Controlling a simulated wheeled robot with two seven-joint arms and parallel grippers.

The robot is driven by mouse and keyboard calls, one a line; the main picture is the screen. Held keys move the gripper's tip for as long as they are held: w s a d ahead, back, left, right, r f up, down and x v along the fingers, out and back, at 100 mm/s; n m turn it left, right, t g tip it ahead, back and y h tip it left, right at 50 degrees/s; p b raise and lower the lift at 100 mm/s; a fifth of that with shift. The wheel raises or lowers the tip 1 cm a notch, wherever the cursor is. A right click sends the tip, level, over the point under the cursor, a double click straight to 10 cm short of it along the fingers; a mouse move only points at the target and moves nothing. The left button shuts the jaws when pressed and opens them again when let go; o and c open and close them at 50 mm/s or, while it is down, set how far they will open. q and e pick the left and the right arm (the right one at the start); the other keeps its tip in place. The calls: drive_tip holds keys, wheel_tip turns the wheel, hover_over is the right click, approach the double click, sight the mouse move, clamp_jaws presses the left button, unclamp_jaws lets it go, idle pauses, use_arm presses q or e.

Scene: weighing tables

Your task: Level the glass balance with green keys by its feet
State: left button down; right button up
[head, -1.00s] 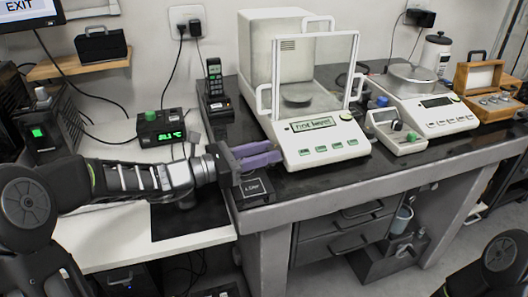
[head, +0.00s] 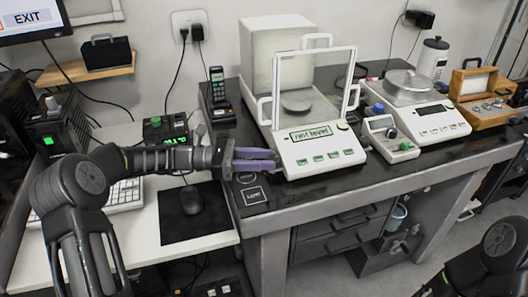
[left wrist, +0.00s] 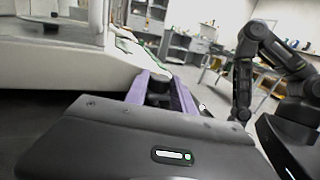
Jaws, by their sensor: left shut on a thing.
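The glass balance (head: 292,166) stands on the dark bench top. It has a white body, a glass draft shield (head: 265,55), a round pan (head: 296,101) and green keys (head: 333,155). Its display (head: 310,134) reads "not level". My left gripper (head: 274,160) reaches in from the left at the balance's front left corner. Its purple fingers are shut on a dark foot (left wrist: 159,88), seen between them in the left wrist view beside the white housing. My right gripper is not in view; only dark parts of my right arm show.
A second balance (head: 432,122) with a covered pan stands to the right, beside a small grey device (head: 391,140) and a wooden weight box (head: 482,95). A handset (head: 217,93) stands behind my gripper. A mouse (head: 191,200) and keyboard (head: 125,196) lie on the white desk.

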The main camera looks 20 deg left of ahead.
use_arm(q)
drive_tip(key=shift+m+g, duration=0.3)
drive_tip(key=shift+g, duration=0.1)
drive_tip(key=c, duration=1.1)
unclamp_jaws()
drive_tip(key=shift+o, duration=0.2)
drive_tip(key=shift+a, duration=0.1)
drive_tip(key=shift+s+a+p, duration=0.2)
drive_tip(key=shift+a+p, duration=0.05)
drive_tip(key=shift+a, duration=1)
drive_tip(key=shift+s+a+p, duration=0.2)
drive_tip(key=shift+s+a, duration=0.05)
drive_tip(key=shift+a, duration=1.05)
drive_tip(key=shift+s+a+p, duration=0.2)
drive_tip(key=shift+a+p, duration=0.05)
drive_tip(key=shift+a, duration=1)
